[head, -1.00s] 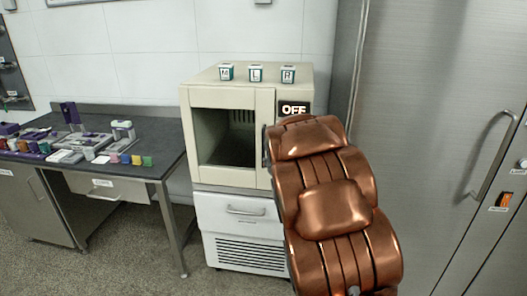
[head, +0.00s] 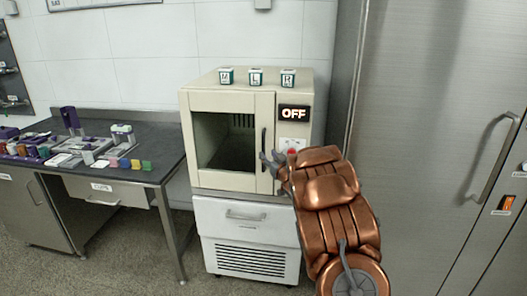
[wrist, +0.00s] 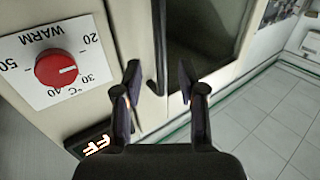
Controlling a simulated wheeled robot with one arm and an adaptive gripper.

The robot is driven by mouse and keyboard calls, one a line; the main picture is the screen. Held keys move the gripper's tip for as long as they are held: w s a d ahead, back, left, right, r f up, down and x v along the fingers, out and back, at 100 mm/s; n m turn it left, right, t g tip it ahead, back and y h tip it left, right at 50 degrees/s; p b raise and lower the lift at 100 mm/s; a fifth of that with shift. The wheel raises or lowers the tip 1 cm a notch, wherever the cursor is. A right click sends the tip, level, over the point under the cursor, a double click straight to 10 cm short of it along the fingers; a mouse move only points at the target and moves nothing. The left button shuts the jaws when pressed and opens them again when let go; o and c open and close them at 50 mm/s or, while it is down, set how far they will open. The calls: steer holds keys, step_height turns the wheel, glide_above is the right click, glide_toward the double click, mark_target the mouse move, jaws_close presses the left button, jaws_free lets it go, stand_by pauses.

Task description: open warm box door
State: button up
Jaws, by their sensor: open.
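The warm box (head: 221,100) is a cream cabinet with a dark window in its door (head: 262,104). The door looks closed. Its dark vertical handle (head: 264,150) is on the right side of the door. My gripper (head: 272,162) is open at the lower part of the handle. In the wrist view, the handle (wrist: 158,45) lies ahead between the two spread fingers of my gripper (wrist: 160,85), with gaps on both sides. Whether the fingertips reach past the handle I cannot tell.
A red knob (wrist: 56,69) on a WARM dial plate and a lit OFF display (head: 294,114) are right of the door. Several small labelled boxes (head: 256,77) stand on top. A dark bench (head: 157,176) is left; a steel cabinet (head: 430,120) stands close on the right.

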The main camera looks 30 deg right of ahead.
mark_target(264, 152)
steer(key=w, duration=0.4)
steer(key=shift+d+p, duration=0.2)
steer(key=shift+p, duration=0.2)
steer(key=shift+w+d+f, duration=0.1)
steer(key=shift+w, duration=0.5)
steer(key=shift+c, duration=0.2)
jaws_close()
